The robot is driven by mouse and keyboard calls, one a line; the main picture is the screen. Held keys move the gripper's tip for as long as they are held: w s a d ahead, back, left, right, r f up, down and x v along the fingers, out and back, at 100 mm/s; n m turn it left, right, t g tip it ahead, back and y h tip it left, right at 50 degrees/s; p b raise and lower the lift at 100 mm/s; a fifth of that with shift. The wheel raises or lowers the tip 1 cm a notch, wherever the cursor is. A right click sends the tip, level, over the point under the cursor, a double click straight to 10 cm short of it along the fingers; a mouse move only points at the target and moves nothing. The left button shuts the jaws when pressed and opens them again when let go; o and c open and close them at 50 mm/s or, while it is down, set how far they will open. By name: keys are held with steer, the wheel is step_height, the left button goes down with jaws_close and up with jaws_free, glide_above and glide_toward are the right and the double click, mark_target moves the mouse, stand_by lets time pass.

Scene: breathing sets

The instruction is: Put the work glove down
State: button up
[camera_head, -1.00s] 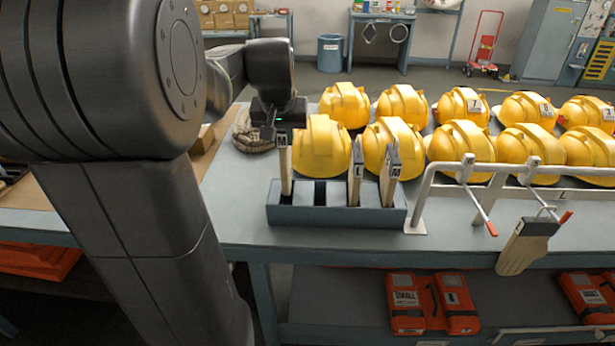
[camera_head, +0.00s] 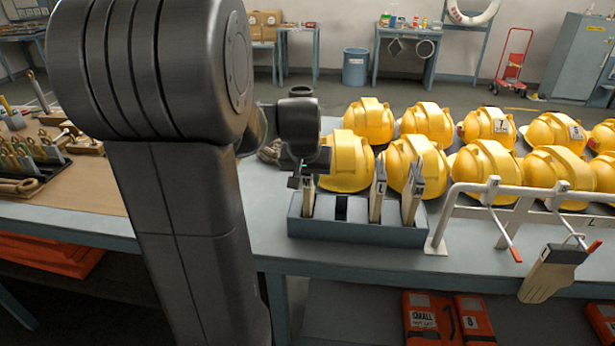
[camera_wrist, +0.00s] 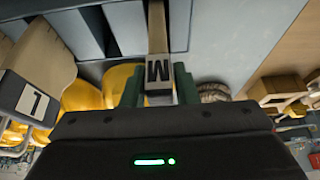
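The work glove (camera_head: 308,203) is pale with a dark cuff and an M tag. It stands upright in the left end slot of the grey-blue rack (camera_head: 358,234), its lower part hidden in the slot. My gripper (camera_head: 305,180) is right above the rack, around the cuff. In the wrist view, the green fingers (camera_wrist: 160,88) are on both sides of the glove's M tag (camera_wrist: 158,72) and look closed against it. Two other gloves, tagged L (camera_head: 378,190) and M (camera_head: 413,192), stand in the right-hand slots. An empty slot shows between.
Yellow helmets (camera_head: 350,160) stand in rows behind the rack. A white rail (camera_head: 530,193) is to the right, with another glove (camera_head: 548,272) hanging from it. A tool board (camera_head: 85,185) lies left of my arm.

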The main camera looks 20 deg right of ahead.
steer(key=shift+o, duration=0.9)
steer(key=shift+r, duration=0.25)
steer(key=v, duration=1.2)
steer(key=shift+b, duration=0.45)
